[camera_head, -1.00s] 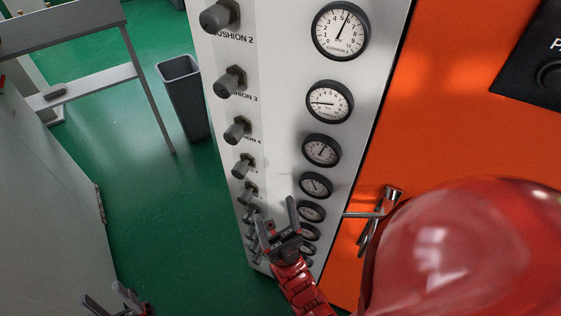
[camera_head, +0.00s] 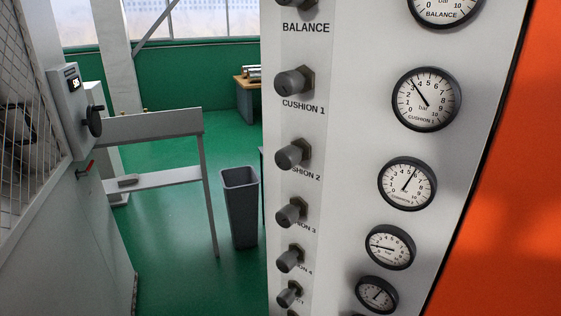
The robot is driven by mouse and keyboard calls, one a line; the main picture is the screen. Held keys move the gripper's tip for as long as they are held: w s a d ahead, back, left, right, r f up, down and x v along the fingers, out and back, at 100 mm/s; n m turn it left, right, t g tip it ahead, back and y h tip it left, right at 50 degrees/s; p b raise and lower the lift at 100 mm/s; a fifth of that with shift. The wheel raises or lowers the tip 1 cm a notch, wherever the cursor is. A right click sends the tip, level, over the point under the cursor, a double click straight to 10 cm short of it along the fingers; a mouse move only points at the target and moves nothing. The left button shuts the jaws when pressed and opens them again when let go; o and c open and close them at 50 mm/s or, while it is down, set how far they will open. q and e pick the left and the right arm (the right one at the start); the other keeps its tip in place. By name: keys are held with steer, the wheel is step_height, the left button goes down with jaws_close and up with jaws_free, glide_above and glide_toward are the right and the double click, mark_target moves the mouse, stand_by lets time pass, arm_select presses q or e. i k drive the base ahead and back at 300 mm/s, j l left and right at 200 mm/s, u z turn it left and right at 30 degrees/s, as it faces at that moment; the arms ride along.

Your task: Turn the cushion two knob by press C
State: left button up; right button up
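The cushion 2 knob (camera_head: 292,154) is a dark grey cylinder on a brass-coloured nut, on the left side of the white panel (camera_head: 345,150). Its label, partly hidden by the knob, sits just below it. The cushion 2 gauge (camera_head: 407,183) is round with a black rim, to the right of the knob; its needle points up and right, near 5 to 6. The cushion 1 knob (camera_head: 293,81) is above, and the cushion 3 knob (camera_head: 291,212) is below. Neither of my grippers shows in this view, and nothing touches the knobs in sight.
More knobs and gauges run down the panel's column. An orange surface (camera_head: 520,180) lies right of the panel. A grey bin (camera_head: 240,205) stands on the green floor left of it. A grey frame (camera_head: 160,125) and a cabinet with a small display (camera_head: 74,84) are further left.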

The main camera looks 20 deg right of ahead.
mark_target(290, 155)
steer(key=k+l+u, duration=0.2)
steer(key=u, duration=0.15)
steer(key=k+l+u, duration=0.25)
steer(key=u, duration=0.15)
steer(key=k+l+u, duration=0.15)
steer(key=u, duration=0.2)
steer(key=k, duration=0.1)
